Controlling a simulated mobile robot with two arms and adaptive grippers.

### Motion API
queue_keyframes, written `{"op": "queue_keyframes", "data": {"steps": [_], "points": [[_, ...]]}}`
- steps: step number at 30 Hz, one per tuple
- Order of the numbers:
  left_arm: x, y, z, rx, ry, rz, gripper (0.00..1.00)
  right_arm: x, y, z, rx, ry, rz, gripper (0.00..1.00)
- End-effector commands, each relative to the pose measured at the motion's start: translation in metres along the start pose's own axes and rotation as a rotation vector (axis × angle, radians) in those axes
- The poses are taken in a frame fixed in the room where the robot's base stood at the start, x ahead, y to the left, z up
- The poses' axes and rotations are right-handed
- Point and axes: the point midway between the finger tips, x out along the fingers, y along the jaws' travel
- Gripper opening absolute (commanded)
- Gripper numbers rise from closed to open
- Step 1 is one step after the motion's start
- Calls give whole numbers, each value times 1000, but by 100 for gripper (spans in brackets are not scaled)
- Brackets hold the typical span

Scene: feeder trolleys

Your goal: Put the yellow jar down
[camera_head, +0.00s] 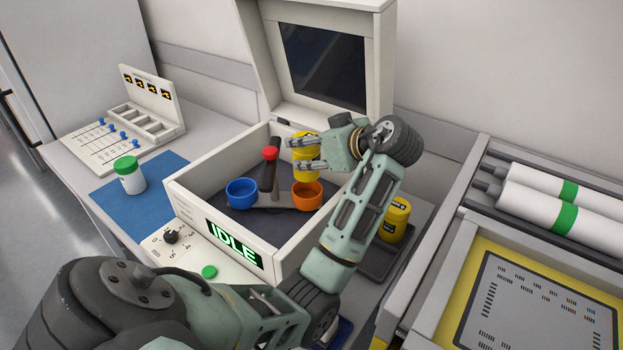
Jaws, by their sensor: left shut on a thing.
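My left gripper (304,154) reaches in over the open white box (186,200), its fingers pointing left. It is shut on a yellow jar (305,173); the fingers cover part of the jar. The jar is upright, directly above or behind the orange cup (307,197) in the picture; I cannot tell whether they touch. A blue cup (241,192) sits at the other end of the same grey beam, with a red-topped post (270,154) between them. A second yellow jar (396,214) stands on a dark tray (378,262) right of the box. My right gripper is out of view.
The box's lid (255,50) stands open at the back; its front display reads IDLE. A green-lidded white jar (128,176) stands on a blue mat (110,205) at left. A rack (125,125) is behind it. White rollers (540,205) and a yellow-framed panel (540,310) are at right.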

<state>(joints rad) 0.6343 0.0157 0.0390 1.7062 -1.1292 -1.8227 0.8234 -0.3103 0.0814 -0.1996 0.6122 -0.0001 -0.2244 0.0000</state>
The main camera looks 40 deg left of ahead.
Motion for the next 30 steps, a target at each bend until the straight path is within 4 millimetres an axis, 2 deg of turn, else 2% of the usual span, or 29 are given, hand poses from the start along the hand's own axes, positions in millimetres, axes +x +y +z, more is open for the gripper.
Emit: {"op": "queue_keyframes", "data": {"steps": [4,10,16,29,30], "points": [[14,-1,24,3,3,-1,12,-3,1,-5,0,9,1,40],[23,0,41,1,3,1,12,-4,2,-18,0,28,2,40],[36,0,65,2,4,0,12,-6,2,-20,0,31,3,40],[40,0,73,-2,2,2,12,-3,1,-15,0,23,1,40],[40,0,73,0,0,1,54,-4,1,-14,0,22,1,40]]}}
